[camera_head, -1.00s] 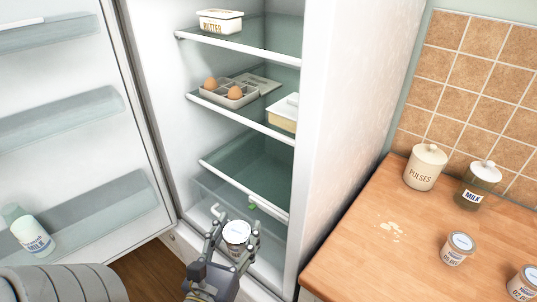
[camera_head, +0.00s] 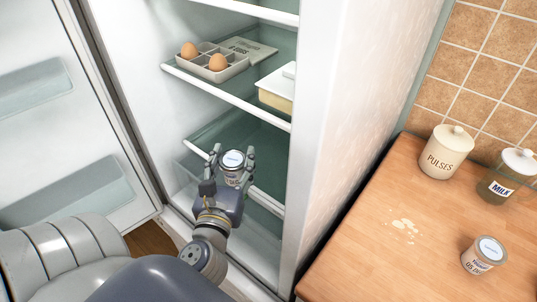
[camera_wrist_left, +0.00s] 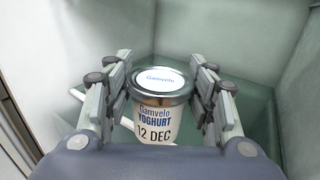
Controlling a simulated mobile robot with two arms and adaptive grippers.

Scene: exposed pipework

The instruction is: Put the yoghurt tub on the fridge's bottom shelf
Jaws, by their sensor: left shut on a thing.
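The yoghurt tub (camera_head: 233,161) is a small white tub with a grey-rimmed lid. Its label in the left wrist view (camera_wrist_left: 157,122) reads "Gamvelo YOGHURT 12 DEC". My left gripper (camera_head: 231,162) is shut on it, one finger on each side, and holds it upright. In the head view it is at the front of the open fridge (camera_head: 325,120), in front of the lowest glass shelf (camera_head: 262,150). I cannot tell whether the tub is over that shelf's edge. The right gripper is not in view.
The shelf above holds an egg box (camera_head: 206,62) with two eggs and a butter-coloured block in a dish (camera_head: 277,88). The open fridge door (camera_head: 50,100) stands at left. The counter (camera_head: 380,235) at right bears a pulses jar (camera_head: 445,153), a milk jar (camera_head: 508,175) and another tub (camera_head: 483,256).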

